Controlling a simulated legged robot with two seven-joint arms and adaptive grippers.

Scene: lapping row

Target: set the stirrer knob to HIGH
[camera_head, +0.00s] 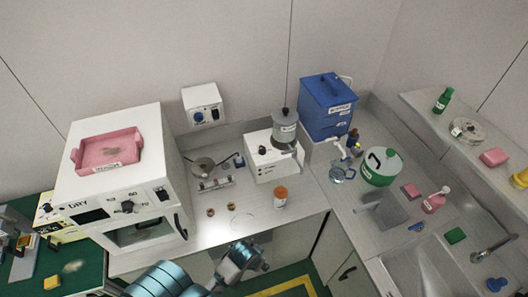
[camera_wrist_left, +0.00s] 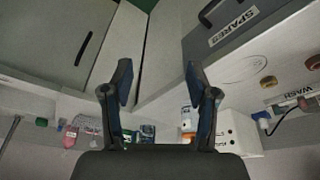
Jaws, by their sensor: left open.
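The white box (camera_head: 262,168) on the back counter carries a grey lidded pot (camera_head: 284,128) and has a dark knob (camera_head: 262,150) on its front. I take this as the stirrer; the knob's marks are too small to read. The white box also shows at the lower right of the left wrist view (camera_wrist_left: 238,132). My left gripper (camera_wrist_left: 157,80) is open and empty, its two dark fingers spread apart. In the head view it (camera_head: 258,262) is low in front of the counter, clear of the stirrer and knob. My right gripper is not seen.
An orange-capped bottle (camera_head: 280,198) stands in front of the stirrer. A wall box (camera_head: 203,105) has another knob. The white DRY oven (camera_head: 118,165) is left. Bare counter (camera_head: 255,225) lies in front.

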